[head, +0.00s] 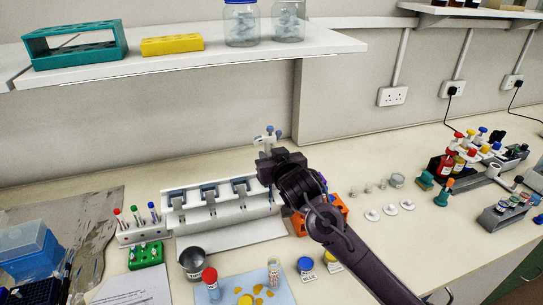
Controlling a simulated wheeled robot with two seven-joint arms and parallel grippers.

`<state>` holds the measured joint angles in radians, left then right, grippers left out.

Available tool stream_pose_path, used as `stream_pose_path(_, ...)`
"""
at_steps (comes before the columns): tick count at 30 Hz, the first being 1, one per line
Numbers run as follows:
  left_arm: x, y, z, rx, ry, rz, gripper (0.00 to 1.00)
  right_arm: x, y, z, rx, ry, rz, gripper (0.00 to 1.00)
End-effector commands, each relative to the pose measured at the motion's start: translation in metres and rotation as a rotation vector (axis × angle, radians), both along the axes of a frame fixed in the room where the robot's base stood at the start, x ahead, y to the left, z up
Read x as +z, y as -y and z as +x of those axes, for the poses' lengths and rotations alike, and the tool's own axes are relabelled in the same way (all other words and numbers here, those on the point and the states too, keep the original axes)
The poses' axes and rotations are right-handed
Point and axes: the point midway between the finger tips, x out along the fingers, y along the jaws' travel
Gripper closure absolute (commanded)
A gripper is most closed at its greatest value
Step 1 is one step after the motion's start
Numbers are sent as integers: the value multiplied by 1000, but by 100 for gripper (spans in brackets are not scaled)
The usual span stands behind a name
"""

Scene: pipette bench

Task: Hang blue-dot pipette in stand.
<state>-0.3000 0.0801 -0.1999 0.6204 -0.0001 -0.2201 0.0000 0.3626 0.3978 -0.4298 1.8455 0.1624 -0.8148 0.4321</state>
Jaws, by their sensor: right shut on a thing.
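The white pipette stand (225,230) stands left of the middle of the bench, with several grey-blue holders along its top. My right gripper (268,166) is at the right end of the stand, shut on a pale pipette (267,139). The pipette's blue-tipped upper part sticks up above the jaws. Its lower part is hidden behind the gripper, and I cannot tell whether it touches the stand. I cannot make out a blue dot clearly. My left gripper is not in view.
A white rack (144,233) with red, green and blue tops stands left of the stand. A dark metal cup (193,264) and a red-capped bottle (211,284) are in front. An orange rack (333,212) is partly behind my right arm. A shelf (190,58) hangs above.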

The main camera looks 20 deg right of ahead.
Motion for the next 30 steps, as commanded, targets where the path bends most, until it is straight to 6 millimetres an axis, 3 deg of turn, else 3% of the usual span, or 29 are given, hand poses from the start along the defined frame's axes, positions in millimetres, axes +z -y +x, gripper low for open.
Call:
stream_pose_path(7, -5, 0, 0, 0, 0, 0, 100, -9, 0, 0, 0, 2, 2, 100)
stream_pose_path(30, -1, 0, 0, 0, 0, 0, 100, -10, 0, 0, -1, 1, 1, 100)
